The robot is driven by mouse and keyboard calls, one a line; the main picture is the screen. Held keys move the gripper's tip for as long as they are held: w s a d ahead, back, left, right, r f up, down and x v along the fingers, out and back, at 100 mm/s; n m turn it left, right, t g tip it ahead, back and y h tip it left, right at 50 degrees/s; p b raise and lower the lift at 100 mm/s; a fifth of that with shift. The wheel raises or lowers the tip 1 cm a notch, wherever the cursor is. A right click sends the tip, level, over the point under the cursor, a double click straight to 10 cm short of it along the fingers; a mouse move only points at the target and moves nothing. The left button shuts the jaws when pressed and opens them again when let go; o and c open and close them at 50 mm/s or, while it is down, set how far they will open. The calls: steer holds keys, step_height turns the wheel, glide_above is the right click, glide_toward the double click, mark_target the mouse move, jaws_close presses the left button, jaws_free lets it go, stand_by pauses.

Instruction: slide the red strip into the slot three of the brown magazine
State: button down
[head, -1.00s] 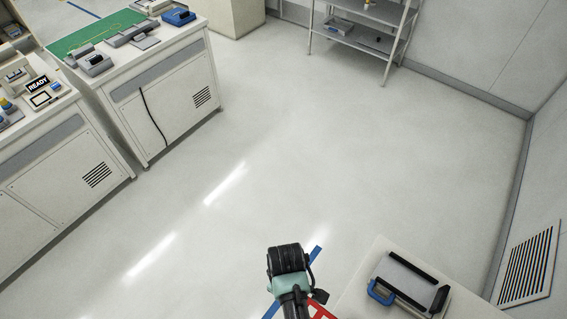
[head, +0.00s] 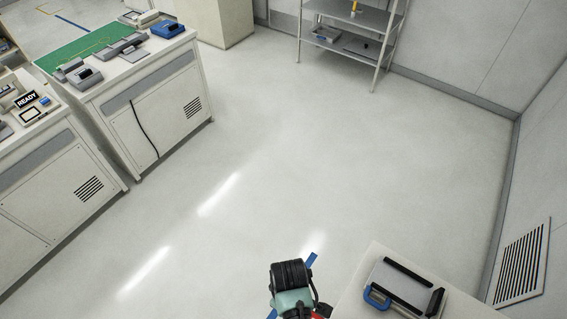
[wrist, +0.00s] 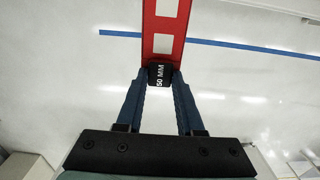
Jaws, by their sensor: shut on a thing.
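My gripper (wrist: 161,80) is shut on the end of the red strip (wrist: 150,32) in the wrist view. The strip is flat with rectangular windows and runs away from the fingers past the top edge. A black piece marked "50 MM" (wrist: 160,76) sits between the blue fingertips at the strip's near end. In the head view my wrist is at the bottom edge, and only a sliver of red shows beside it; the fingertips are hidden there. The strip is held over the floor. I cannot make out a brown magazine in either view.
A pale table (head: 358,290) at lower right bears a grey tray with black rails (head: 402,284) and a blue handle (head: 376,297). Machine cabinets (head: 160,110) stand at left, one with a green top (head: 75,55). A shelf rack (head: 352,40) stands at the back. The middle floor is clear.

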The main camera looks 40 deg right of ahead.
steer(key=shift+s+d+p, duration=0.2)
steer(key=shift+s+p, duration=0.05)
steer(key=shift+s, duration=0.4)
steer(key=shift+s+d+p, duration=0.25)
steer(key=shift+s+p, duration=0.05)
steer(key=shift+s, duration=0.3)
steer(key=shift+s+d+p, duration=0.2)
steer(key=shift+s+p, duration=0.05)
steer(key=shift+s, duration=0.4)
steer(key=shift+s+d, duration=0.25)
steer(key=shift+s, duration=0.35)
steer(key=shift+s+d, duration=0.2)
steer(key=shift+s, duration=0.4)
steer(key=shift+s, duration=0.1)
steer(key=shift+s+d, duration=0.2)
steer(key=shift+s, duration=0.3)
steer(key=shift+s+d, duration=0.2)
steer(key=shift+s, duration=0.3)
steer(key=shift+c, duration=2.3)
jaws_free()
step_height(320, 180, up, 13)
steer(key=b, duration=0.2)
